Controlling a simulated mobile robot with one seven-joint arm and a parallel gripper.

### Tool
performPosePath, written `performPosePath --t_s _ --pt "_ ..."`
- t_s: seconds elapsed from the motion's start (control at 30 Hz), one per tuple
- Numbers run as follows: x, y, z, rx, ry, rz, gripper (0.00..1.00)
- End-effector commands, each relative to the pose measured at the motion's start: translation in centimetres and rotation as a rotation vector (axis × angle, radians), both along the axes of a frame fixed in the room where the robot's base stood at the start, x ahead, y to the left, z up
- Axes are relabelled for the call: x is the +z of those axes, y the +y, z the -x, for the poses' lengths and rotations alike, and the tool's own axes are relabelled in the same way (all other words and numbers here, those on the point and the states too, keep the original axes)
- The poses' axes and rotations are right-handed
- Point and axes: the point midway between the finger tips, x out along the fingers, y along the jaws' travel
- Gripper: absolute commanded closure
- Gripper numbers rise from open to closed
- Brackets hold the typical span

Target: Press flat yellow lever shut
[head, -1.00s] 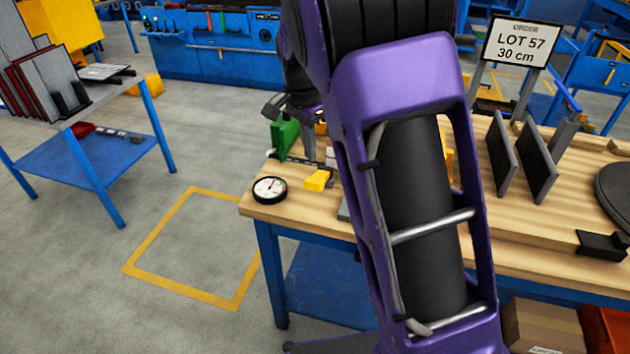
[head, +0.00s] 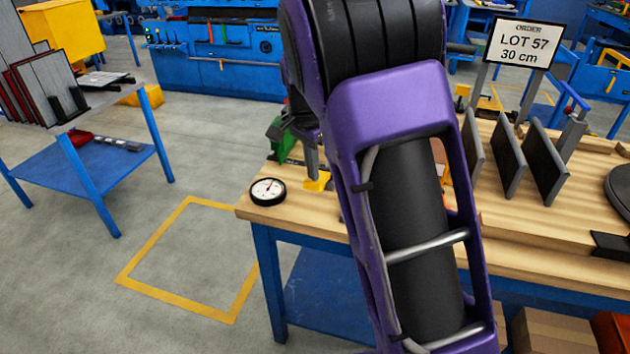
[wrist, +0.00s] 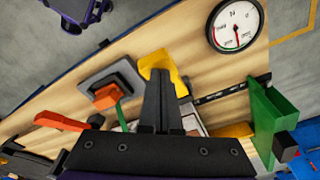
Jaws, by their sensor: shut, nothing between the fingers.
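The yellow lever (head: 316,183) is near the left end of the wooden bench in the head view, partly hidden by my gripper. In the wrist view the yellow lever (wrist: 164,66) lies just beyond my fingertips. My gripper (head: 313,176) points down over it, fingers together and empty. In the wrist view my gripper (wrist: 160,72) overlaps the yellow part. I cannot tell whether the tips touch it. How far the lever is tilted is also unclear.
A round dial gauge (head: 267,191) lies at the bench's left corner. A green block (wrist: 272,122) stands right of my fingers in the wrist view. An orange knob on a grey plate (wrist: 126,72) and a red-orange handle (wrist: 60,121) are left. Upright dark panels (head: 508,155) stand farther right.

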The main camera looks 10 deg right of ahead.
Motion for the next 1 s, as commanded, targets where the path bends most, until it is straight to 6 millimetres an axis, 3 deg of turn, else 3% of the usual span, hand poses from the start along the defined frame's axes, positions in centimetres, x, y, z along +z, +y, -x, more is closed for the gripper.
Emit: performPosePath --t_s 0.47,0.67,1.0 --pt "-4.4 0.0 0.0 -0.001 0.002 0.001 1.00" --pt "-3.9 0.1 0.1 0.000 0.000 0.000 1.00" --pt "-2.9 2.6 1.6 0.000 0.001 -0.001 1.00"
